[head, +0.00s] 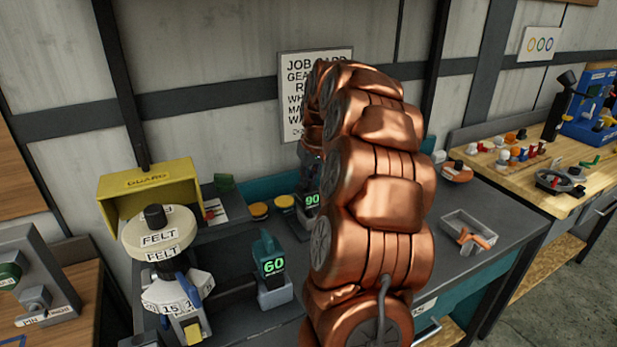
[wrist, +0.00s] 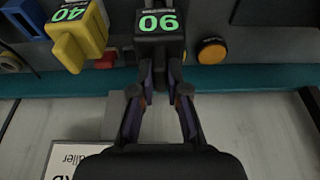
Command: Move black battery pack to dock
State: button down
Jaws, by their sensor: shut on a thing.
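The black battery pack (wrist: 160,27), with a green 90 on its face, is between the fingertips of my gripper (wrist: 161,82) in the wrist view. My gripper is shut on its near end. In the head view the pack's green 90 (head: 312,200) shows just left of my copper arm, which hides most of my gripper. A teal battery pack (head: 271,250) reading 60 sits upright in a grey holder (head: 275,294) on the bench. I cannot tell whether this holder is the dock. Whether the black pack touches the bench is hidden.
A yellow pack (wrist: 80,35) reading 40 stands close beside the black pack. A felt wheel machine (head: 160,240) with a yellow guard (head: 148,190) stands left on the bench. A grey tray (head: 468,231) is at right. The dark bench between is partly clear.

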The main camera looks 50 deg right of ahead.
aim_at(309, 187)
jog(key=shift+f+b, duration=0.8)
jog(key=shift+f, duration=0.7)
jog(key=c, duration=1.1)
grip_release()
jog(key=v, duration=1.2)
jog(key=shift+f, duration=0.1)
